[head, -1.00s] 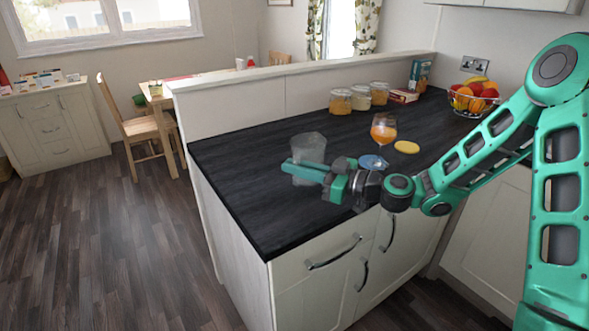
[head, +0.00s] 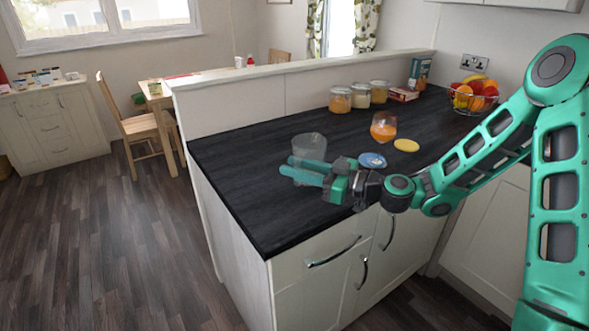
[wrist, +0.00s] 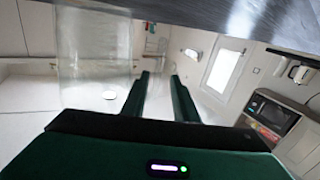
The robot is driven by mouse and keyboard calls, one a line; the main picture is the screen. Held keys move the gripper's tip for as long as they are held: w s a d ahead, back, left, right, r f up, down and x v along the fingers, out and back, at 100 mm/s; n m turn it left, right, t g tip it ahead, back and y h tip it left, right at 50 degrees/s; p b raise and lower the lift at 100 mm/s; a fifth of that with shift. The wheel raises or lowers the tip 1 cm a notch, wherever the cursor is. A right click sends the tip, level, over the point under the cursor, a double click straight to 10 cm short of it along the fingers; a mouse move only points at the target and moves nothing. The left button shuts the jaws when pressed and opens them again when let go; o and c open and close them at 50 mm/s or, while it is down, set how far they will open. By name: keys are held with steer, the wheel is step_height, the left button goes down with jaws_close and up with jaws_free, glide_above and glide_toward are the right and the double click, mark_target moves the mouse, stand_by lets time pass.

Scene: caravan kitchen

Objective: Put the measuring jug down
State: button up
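The clear measuring jug (head: 309,143) is upright and appears to stand on the dark worktop (head: 240,180), near its left end. My gripper (head: 294,170) reaches in from the right, low across the jug's near side. Its two green fingers are spread apart. The gap between the fingers looks empty; no handle can be made out.
A blue lid (head: 372,161), an orange drink in a glass (head: 384,128) and a yellow disc (head: 406,145) are right of the jug. Several jars (head: 360,94) and a fruit bowl (head: 473,97) stand further back. The worktop left and in front of the jug is clear.

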steer(key=v, duration=1)
steer(key=shift+s+d+f, duration=0.2)
steer(key=shift+d+f, duration=0.05)
steer(key=shift+d, duration=0.05)
